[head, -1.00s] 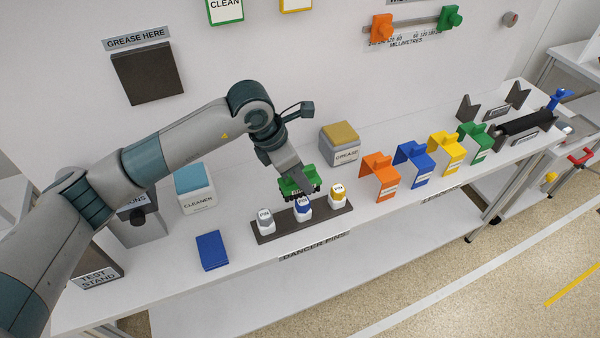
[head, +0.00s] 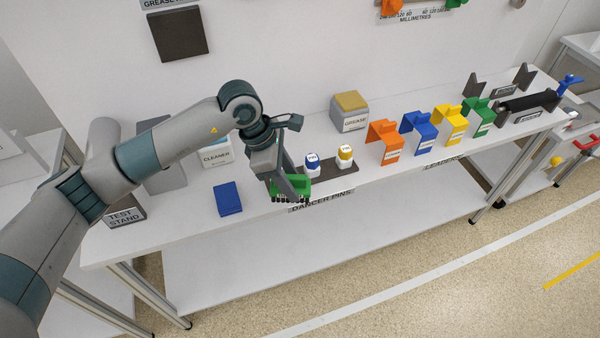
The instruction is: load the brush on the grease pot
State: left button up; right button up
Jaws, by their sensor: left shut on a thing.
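My left gripper (head: 287,184) is shut on a green brush (head: 292,188) with dark bristles pointing down. The brush is over the front edge of the bench, at the left end of the dancer pin rack. The grease pot (head: 354,122) is a grey block labelled GREASE with a yellow top (head: 350,100). It stands at the back of the bench, behind and to the right of the brush, clear of it. My right gripper is out of view.
A blue-capped pin (head: 312,164) and a yellow-capped pin (head: 345,154) stand in the dark rack (head: 342,168) beside the brush. Orange (head: 384,138), blue, yellow and green leader blocks stand to the right. A blue pad (head: 228,198) and the cleaner pot (head: 217,157) are at left.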

pick_arm(q)
jog(key=s+a+f+m+g+y, duration=0.2)
jog(key=s+a+f+m, duration=0.1)
jog(key=s+a+m, duration=0.4)
jog(key=s+a+f+m+g+y, duration=0.2)
jog(key=s+a+f+m, duration=0.1)
jog(key=s+a+m, duration=0.4)
jog(key=a+m, duration=0.3)
jog(key=a, duration=0.3)
jog(key=shift+s+f, duration=0.35)
jog(key=shift+f, duration=0.05)
jog(key=shift+d, duration=0.1)
